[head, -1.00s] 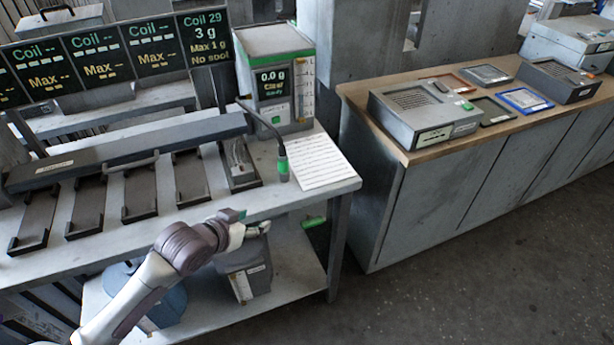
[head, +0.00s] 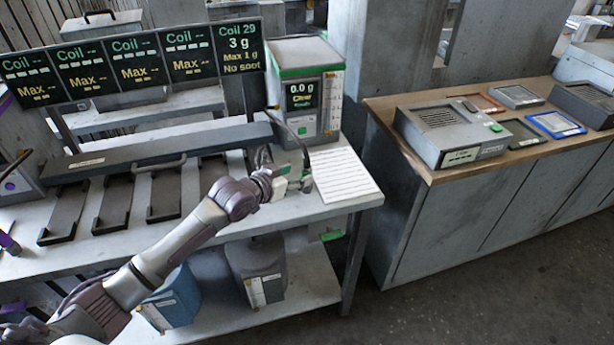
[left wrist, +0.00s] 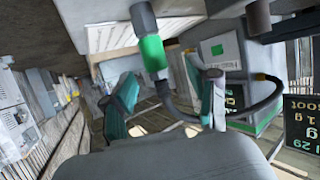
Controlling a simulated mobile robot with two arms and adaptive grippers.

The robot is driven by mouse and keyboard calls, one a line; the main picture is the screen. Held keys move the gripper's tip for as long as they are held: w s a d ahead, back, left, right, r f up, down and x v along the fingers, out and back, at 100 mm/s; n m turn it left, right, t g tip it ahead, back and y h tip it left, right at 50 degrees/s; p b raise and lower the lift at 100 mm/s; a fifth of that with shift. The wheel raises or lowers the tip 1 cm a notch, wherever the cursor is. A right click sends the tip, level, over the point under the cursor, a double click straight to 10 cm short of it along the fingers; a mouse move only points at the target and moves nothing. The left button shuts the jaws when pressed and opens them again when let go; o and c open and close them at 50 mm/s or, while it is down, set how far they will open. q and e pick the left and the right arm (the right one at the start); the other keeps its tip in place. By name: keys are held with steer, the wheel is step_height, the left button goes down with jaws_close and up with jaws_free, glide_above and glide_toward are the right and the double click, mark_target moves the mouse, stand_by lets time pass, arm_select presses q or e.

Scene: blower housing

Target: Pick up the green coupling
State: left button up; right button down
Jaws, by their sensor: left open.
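The green coupling (left wrist: 153,52) is a green band on the end of a dark hose. In the left wrist view it is at the upper middle, beyond and above the gap between my fingers. My left gripper (left wrist: 165,98) is open, with one teal-padded finger on each side and nothing held between them. In the head view my left gripper (head: 294,178) is close beside the hose's hanging end, above the bench's right part. There the coupling is small and partly hidden by the gripper, so contact cannot be told. My right gripper is out of view.
A green-topped scale box (head: 306,95) stands behind the hose. A white printed sheet (head: 343,174) lies to the right on the bench (head: 270,213). Dark trays (head: 118,205) and a long grey bar (head: 170,145) are to the left. A wooden-topped counter (head: 400,115) stands farther right.

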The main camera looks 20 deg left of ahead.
mark_target(303, 173)
arm_select(q)
steer(key=shift+w+d, duration=0.3)
steer(key=shift+w, duration=0.1)
steer(key=p+x, duration=0.1)
steer(key=x, duration=0.3)
steer(key=shift+w+d+f, duration=0.1)
steer(key=shift+d, duration=0.05)
jaws_close()
